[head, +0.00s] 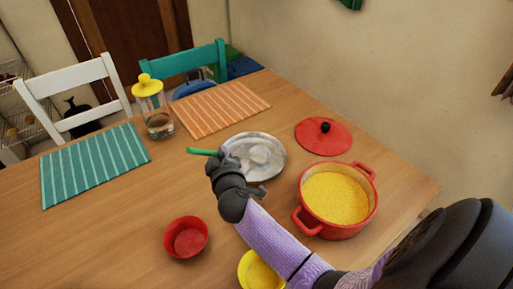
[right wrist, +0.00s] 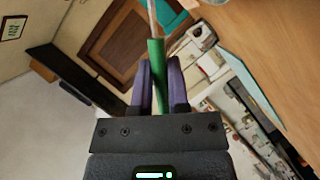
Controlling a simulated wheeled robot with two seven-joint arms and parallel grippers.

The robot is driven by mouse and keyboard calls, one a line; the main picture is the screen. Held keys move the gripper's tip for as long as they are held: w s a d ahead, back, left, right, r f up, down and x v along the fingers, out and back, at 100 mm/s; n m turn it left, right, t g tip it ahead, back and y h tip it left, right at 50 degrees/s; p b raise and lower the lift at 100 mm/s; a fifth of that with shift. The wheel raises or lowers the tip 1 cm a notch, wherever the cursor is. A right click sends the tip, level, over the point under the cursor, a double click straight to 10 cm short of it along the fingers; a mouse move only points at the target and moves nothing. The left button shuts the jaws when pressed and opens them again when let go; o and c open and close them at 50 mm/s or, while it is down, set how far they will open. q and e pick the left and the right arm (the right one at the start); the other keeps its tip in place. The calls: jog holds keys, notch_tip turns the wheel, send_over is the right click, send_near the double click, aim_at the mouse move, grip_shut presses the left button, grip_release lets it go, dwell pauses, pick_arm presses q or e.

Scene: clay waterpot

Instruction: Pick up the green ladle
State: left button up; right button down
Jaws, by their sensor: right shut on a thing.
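The green ladle shows in the head view as a short green handle end (head: 203,152) sticking out to the left of my right gripper (head: 222,160). In the right wrist view its green handle (right wrist: 156,65) runs between the two purple fingers of my right gripper (right wrist: 159,85), with a pale thin shaft beyond it. My right gripper is shut on the handle, at the left edge of the round metal plate (head: 270,163). I cannot clearly tell the ladle's bowl from the shiny plate. My left gripper is not in view.
A red pot (head: 340,218) of yellow grain stands right of the plate, its red lid (head: 323,137) behind. A red bowl (head: 186,237) and a yellow bowl (head: 259,272) are in front. A lidded glass jar (head: 155,110) stands between striped teal (head: 95,165) and orange (head: 222,108) mats.

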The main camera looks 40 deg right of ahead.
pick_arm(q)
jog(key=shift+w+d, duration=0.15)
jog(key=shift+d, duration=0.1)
pick_arm(e)
notch_tip(320, 180, up, 10)
jog(key=p, duration=0.6)
jog(key=shift+r, duration=0.1)
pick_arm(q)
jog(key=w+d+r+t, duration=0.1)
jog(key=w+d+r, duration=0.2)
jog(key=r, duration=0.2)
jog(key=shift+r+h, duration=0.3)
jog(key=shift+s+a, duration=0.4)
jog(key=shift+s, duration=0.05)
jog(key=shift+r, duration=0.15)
pick_arm(e)
jog(key=shift+s, duration=0.1)
